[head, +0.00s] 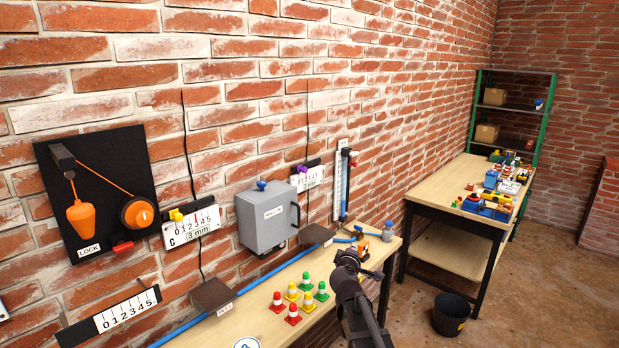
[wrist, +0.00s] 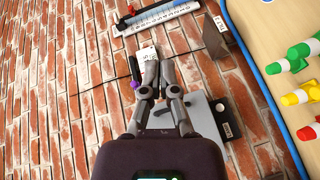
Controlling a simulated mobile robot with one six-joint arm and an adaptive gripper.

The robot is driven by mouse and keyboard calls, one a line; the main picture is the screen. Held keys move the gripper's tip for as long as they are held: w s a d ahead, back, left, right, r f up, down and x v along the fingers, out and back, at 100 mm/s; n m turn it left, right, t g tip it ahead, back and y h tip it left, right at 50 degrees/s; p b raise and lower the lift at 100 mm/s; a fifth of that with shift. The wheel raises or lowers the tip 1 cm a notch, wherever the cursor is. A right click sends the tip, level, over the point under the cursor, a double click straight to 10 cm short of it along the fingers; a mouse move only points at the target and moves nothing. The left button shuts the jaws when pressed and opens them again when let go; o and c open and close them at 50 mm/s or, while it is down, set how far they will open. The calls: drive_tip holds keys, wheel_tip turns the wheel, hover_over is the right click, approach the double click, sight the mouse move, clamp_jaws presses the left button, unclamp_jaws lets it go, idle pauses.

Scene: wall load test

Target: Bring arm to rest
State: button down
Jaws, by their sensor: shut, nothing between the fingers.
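My gripper (head: 350,262) shows in the head view at the end of my dark arm, in front of the workbench's right part. In the wrist view my gripper (wrist: 159,68) has its two fingers close together, with nothing held. The brick wall (wrist: 50,90) lies beyond the fingers. The grey box (head: 268,218) hangs on the wall to the left of my gripper in the head view. It shows partly behind the fingers in the wrist view (wrist: 205,108).
The workbench (head: 262,313) carries red, yellow and green cones (head: 293,315). A black lock panel (head: 120,165) and scales (head: 197,225) hang on the wall. A second table (head: 440,180) holds colourful items. A black bucket (head: 451,316) stands on the open floor at right.

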drive_tip(key=s+d+f+m+g+h, duration=0.1)
drive_tip(key=s+d+f+m+g, duration=0.35)
drive_tip(key=s, duration=0.25)
drive_tip(key=s+d+f+m+g, duration=0.4)
drive_tip(key=s+f+m, duration=0.1)
drive_tip(key=s+f, duration=0.15)
drive_tip(key=s+a+f+m+g+y, duration=0.1)
drive_tip(key=s+a+f+g+y, duration=0.1)
drive_tip(key=s, duration=0.6)
drive_tip(key=s+a+f+m+g+y, duration=0.1)
drive_tip(key=s+a+f+g+y, duration=0.1)
drive_tip(key=s+g, duration=0.3)
drive_tip(key=s+a+y, duration=0.1)
drive_tip(key=s, duration=0.2)
drive_tip(key=shift+a+f, duration=0.15)
drive_tip(key=shift+f, duration=0.25)
drive_tip(key=shift+m, duration=0.25)
